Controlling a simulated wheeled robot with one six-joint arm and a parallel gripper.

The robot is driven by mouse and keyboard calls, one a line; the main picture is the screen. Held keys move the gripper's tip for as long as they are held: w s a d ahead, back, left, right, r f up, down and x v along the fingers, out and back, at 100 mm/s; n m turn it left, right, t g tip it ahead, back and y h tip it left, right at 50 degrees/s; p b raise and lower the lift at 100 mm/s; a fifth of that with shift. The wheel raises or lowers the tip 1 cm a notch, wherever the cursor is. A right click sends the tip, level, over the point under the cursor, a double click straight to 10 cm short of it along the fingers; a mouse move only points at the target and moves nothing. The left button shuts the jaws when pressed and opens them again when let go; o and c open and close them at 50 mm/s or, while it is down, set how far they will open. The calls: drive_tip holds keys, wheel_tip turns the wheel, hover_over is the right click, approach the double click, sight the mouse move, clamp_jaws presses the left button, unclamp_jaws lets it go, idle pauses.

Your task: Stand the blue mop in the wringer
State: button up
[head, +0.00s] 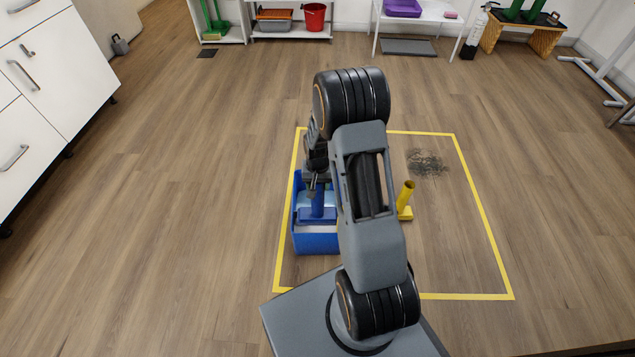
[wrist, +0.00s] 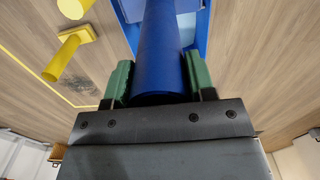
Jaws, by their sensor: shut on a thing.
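My gripper (head: 314,184) is shut on the handle of the blue mop (head: 317,203). In the wrist view the handle (wrist: 160,45) fills the space between the green finger pads of my gripper (wrist: 158,82). In the head view the mop looks upright, with its flat blue foot at the blue bucket (head: 316,243) with the wringer. I cannot tell whether the foot rests in the wringer or hangs just above it. My arm hides the bucket's right side. Part of the bucket also shows behind the handle in the wrist view (wrist: 203,32).
A yellow mop-like piece (head: 406,200) stands right of my arm. A dark smudge (head: 428,163) lies on the floor inside the yellow taped outline (head: 484,217). White drawers (head: 50,75) stand at left. Shelves and a white table (head: 425,14) line the back. Open floor lies between.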

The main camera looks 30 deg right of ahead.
drive_tip(key=shift+f+b, duration=2.5)
drive_tip(key=shift+f, duration=1.4)
drive_tip(key=o, duration=0.9)
